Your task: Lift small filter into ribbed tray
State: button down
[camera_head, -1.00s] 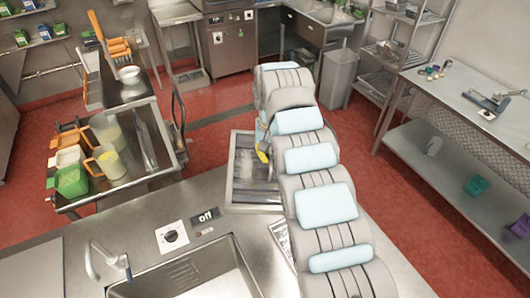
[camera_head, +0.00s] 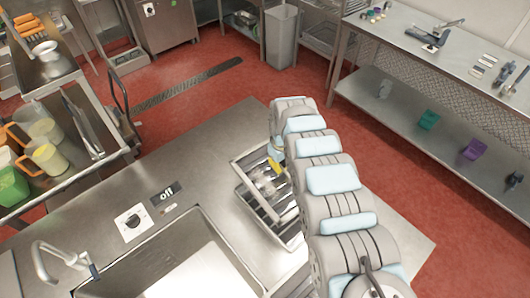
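The ribbed tray (camera_head: 289,236) is a metal tray with dark slats. It sits on the steel counter beside my arm, which covers its right side. A small greyish, metal-looking piece (camera_head: 264,184) shows over the far part of the tray, with a yellow part (camera_head: 275,167) just above it. It may be the small filter; I cannot tell whether it touches the tray or is held. My gripper is at the far end of my arm, near the yellow part, mostly hidden by the arm. Its fingers cannot be made out.
A sink (camera_head: 190,262) with a tap (camera_head: 55,258) is at front left, beside a knob panel (camera_head: 131,221) marked "off". A cart (camera_head: 100,165) with jugs stands left. A long steel table (camera_head: 410,50) is at right. Counter left of the tray is clear.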

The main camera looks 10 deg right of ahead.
aim_at(289, 183)
jog(key=shift+n, duration=0.6)
jog(key=d+f, duration=0.1)
jog(key=f, duration=0.1)
jog(key=s+d+f+b, duration=0.1)
jog(key=s+d+f, duration=0.1)
jog(key=f, duration=0.1)
jog(key=shift+s+f, duration=0.1)
jog(key=shift+f, duration=0.25)
notch_tip(289, 183, down, 8)
jog(key=b, duration=0.8)
jog(key=shift+f, duration=0.15)
notch_tip(289, 183, up, 6)
jog(key=p, duration=0.4)
jog(key=shift+f+p, duration=0.25)
jog(key=shift+p, duration=0.15)
jog(key=shift+f+b, duration=0.85)
jog(key=shift+f, duration=0.65)
jog(key=shift+f+b, duration=0.55)
jog(key=shift+f, duration=1)
